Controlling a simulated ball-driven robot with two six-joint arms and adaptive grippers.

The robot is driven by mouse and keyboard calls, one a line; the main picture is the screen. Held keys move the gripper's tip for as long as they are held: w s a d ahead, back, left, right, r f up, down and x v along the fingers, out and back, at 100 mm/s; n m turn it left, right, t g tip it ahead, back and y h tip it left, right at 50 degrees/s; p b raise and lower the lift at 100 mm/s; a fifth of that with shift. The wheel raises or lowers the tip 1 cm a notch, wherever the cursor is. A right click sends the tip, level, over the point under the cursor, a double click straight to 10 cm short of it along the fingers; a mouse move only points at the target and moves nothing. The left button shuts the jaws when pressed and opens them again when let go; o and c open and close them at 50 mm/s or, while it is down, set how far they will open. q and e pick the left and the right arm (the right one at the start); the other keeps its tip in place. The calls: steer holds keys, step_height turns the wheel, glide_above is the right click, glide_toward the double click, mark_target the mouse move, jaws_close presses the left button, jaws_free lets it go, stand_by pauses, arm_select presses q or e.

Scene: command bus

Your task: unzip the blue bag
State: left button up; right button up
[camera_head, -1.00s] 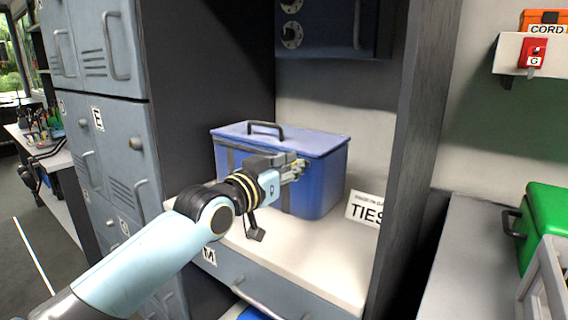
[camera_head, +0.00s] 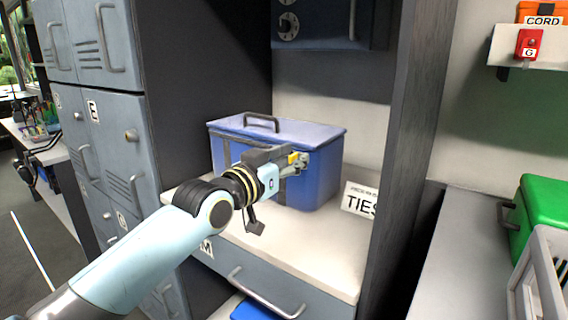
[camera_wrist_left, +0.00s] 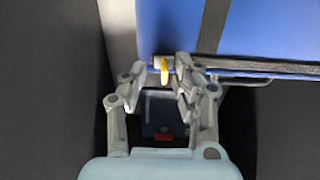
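The blue bag (camera_head: 322,177) is a box-shaped bag with dark straps and a black top handle (camera_head: 261,122), standing upright on the pale shelf of a cabinet. Its lid appears closed. A yellow zipper pull (camera_wrist_left: 165,70) hangs at the bag's zipper seam (camera_wrist_left: 262,67); in the head view it shows as a small yellow spot (camera_head: 292,158). My left gripper (camera_head: 299,161) is at the front of the bag near the lid's edge. In the left wrist view its fingers (camera_wrist_left: 160,74) are apart, with the pull between the tips. Contact with the pull is not clear. My right gripper is out of view.
Cabinet side walls (camera_head: 412,110) flank the shelf (camera_head: 318,255). A "TIES" sign (camera_head: 360,199) stands right of the bag. Grey lockers (camera_head: 118,130) are at the left. A green box (camera_head: 543,215) and a pale crate (camera_head: 548,285) sit on the right counter.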

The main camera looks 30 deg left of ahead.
arm_select(q)
steer(key=s, duration=1.2)
steer(key=shift+a, duration=0.45)
steer(key=shift+f, duration=0.1)
